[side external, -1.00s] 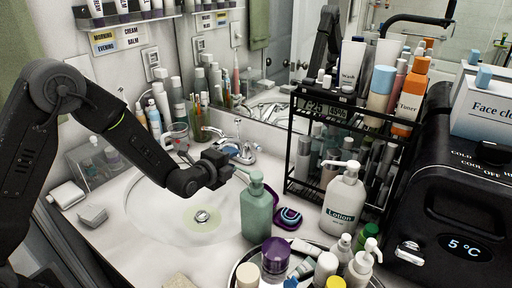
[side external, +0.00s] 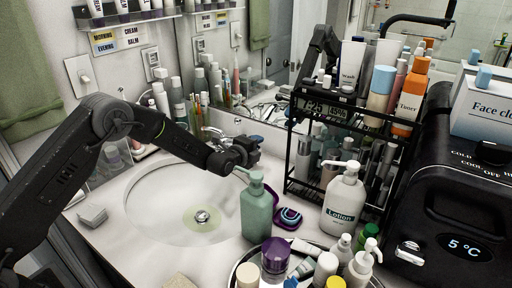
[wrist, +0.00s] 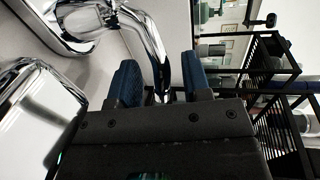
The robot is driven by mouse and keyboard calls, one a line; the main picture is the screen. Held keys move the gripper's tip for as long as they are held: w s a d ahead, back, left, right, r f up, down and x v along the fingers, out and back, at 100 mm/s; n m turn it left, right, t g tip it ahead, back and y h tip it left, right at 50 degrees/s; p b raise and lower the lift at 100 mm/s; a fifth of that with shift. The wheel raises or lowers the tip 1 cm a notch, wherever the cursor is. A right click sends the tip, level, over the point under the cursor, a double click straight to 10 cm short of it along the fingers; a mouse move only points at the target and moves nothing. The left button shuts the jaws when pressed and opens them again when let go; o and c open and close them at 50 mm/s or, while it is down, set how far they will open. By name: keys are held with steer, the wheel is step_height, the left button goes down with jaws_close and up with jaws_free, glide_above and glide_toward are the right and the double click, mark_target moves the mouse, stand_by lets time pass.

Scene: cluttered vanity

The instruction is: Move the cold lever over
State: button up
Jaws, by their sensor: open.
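The chrome faucet stands at the back rim of the sink (side external: 150,182) in the side view, mostly hidden behind my arm and gripper. My gripper (side external: 252,148) is at the faucet's right-hand side, over the lever there. In the wrist view my gripper (wrist: 161,68) is open, with its two blue-padded fingers apart. A curved chrome lever (wrist: 150,40) runs down between the fingers, apparently the cold lever. I cannot tell whether either finger touches it, and no hot or cold mark shows. Larger chrome faucet parts (wrist: 35,110) fill the left of the wrist view.
A green pump bottle (side external: 257,212) stands close in front of my gripper. A black wire rack (side external: 300,150) with bottles is just right, and a lotion bottle (side external: 343,200) stands before it. The mirror is close behind. The sink basin is empty.

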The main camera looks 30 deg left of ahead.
steer(key=shift+w, duration=0.15)
jaws_close()
stand_by(0.4)
